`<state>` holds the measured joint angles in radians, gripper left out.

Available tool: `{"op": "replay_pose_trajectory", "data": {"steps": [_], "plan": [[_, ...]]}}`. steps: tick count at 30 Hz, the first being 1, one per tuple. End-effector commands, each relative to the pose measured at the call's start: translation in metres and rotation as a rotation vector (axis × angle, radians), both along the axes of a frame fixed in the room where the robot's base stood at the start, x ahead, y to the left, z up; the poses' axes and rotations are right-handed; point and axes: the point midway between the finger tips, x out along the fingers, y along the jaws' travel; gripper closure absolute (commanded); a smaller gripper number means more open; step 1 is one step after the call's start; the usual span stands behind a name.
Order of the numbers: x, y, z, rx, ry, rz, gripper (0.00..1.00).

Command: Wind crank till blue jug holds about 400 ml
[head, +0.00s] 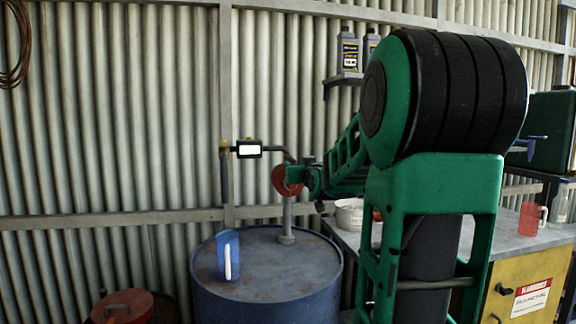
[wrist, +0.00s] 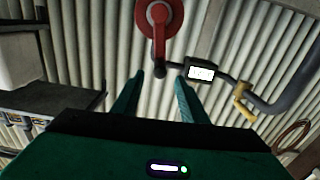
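The blue jug (head: 229,256) stands upright on top of the blue drum (head: 265,270), with a white vertical strip on its side; its fill level cannot be read. The pump has a red round body (head: 283,180) and a small lit meter (head: 248,149), whose digits are unreadable. A spout (head: 223,150) hangs above the jug. In the wrist view the red crank (wrist: 159,20) reaches down to a dark knob (wrist: 160,70). My gripper (wrist: 160,76) is open, its green fingers apart on either side of the knob, with gaps showing. The meter also shows there (wrist: 200,73).
A bench (head: 500,240) on the right holds a red jug (head: 529,218), a clear bottle (head: 560,206) and a white pot (head: 349,214). Oil bottles (head: 348,52) stand on a wall shelf. A red container (head: 122,306) is at lower left. My arm hides part of the bench.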

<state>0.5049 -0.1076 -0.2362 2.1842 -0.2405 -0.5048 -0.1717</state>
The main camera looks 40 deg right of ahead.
Motion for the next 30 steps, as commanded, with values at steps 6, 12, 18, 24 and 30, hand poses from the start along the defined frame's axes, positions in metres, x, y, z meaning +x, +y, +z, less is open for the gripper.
{"op": "replay_pose_trajectory", "data": {"steps": [6,12,18,24,30], "plan": [[0.033,-0.019,-0.002,0.002,0.003,0.000,0.60],[0.059,-0.034,-0.002,0.002,0.003,0.001,0.60],[0.074,-0.043,-0.001,0.002,0.002,0.001,0.60],[0.078,-0.045,-0.001,0.002,0.001,0.001,0.60],[0.078,-0.045,-0.001,0.002,0.001,0.001,0.65]]}}
